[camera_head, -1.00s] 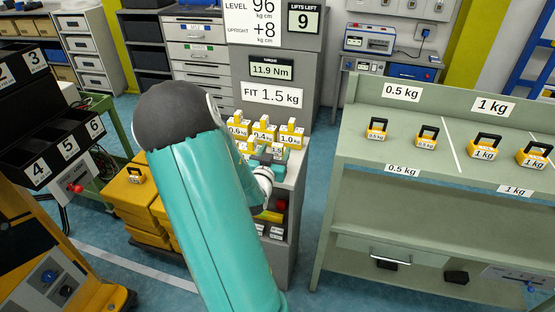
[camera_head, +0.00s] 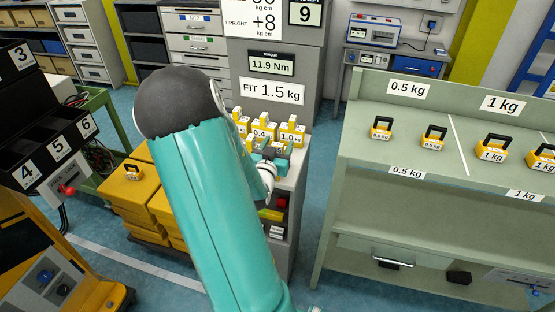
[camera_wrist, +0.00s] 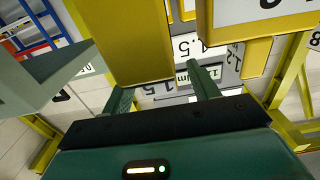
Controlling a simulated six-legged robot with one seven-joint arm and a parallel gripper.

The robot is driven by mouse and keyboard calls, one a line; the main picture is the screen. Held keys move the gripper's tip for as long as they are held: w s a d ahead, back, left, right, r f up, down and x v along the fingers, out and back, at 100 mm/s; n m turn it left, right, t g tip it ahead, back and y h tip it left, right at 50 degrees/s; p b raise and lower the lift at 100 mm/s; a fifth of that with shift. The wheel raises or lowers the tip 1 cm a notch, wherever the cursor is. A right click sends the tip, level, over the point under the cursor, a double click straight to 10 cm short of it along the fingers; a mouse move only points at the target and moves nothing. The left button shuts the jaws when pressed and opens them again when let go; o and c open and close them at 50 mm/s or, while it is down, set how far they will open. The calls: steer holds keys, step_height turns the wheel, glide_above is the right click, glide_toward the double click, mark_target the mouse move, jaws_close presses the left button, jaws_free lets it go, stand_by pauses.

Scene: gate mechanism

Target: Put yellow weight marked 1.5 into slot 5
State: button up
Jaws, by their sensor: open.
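My gripper (camera_head: 272,158) is at the cabinet top among the yellow weights, mostly hidden behind my arm. In the wrist view its two fingers (camera_wrist: 163,92) are apart, with no weight clearly held between them. A label reading 1.5 (camera_wrist: 187,46) shows just beyond the fingers, between large yellow blocks (camera_wrist: 130,40). I cannot tell how the fingers stand to the 1.5 weight, which is mostly hidden in the head view. Slot 5 (camera_head: 58,148) is a black bin in the rack at the left, between bins 4 and 6.
Other weights, one marked 1.0 (camera_head: 291,135), stand close around the gripper. A sign (camera_head: 272,92) reads FIT 1.5 kg. A green shelf (camera_head: 430,155) with 0.5 kg and 1 kg weights stands right. Stacked yellow blocks (camera_head: 135,190) lie between rack and cabinet.

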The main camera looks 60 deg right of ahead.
steer(key=shift+a, duration=0.1)
jaws_close()
stand_by(1.2)
steer(key=shift+r, duration=0.15)
